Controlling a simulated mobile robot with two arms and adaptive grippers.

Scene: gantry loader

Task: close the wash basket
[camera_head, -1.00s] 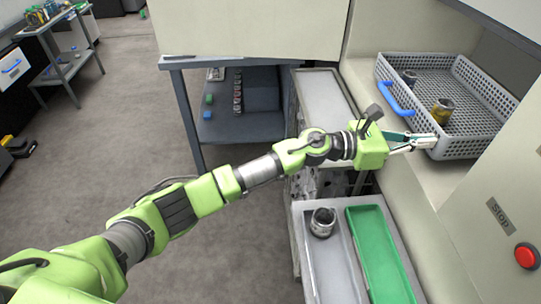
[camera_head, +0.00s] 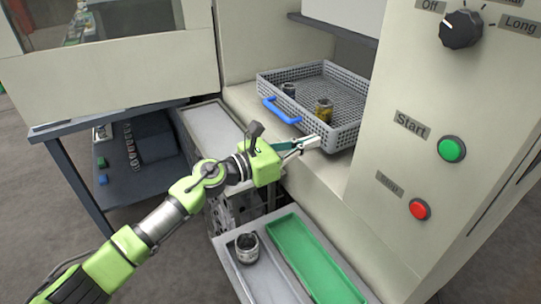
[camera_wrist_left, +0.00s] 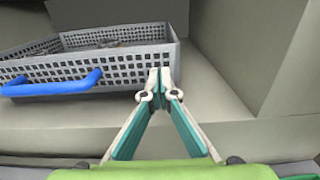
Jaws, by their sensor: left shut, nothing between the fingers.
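The wash basket (camera_head: 353,136) is a grey perforated tray with a blue handle (camera_head: 281,110) on its front. It sits on the ledge of the machine opening and holds two small metal parts, a dark one (camera_head: 289,90) and a yellowish one (camera_head: 324,110). My left gripper (camera_head: 317,141) is shut and empty, with its tips at the basket's near right corner. In the left wrist view the fingertips (camera_wrist_left: 160,72) meet in front of the basket's front wall (camera_wrist_left: 120,70), right of the blue handle (camera_wrist_left: 52,84); I cannot tell whether they touch it. My right gripper is out of view.
The machine panel has a green start button (camera_head: 451,149), a red stop button (camera_head: 419,209) and a black knob (camera_head: 461,29). Below the ledge are a grey tray with a metal cup (camera_head: 247,249) and a green tray (camera_head: 310,262). A dark blue table (camera_head: 150,170) stands left.

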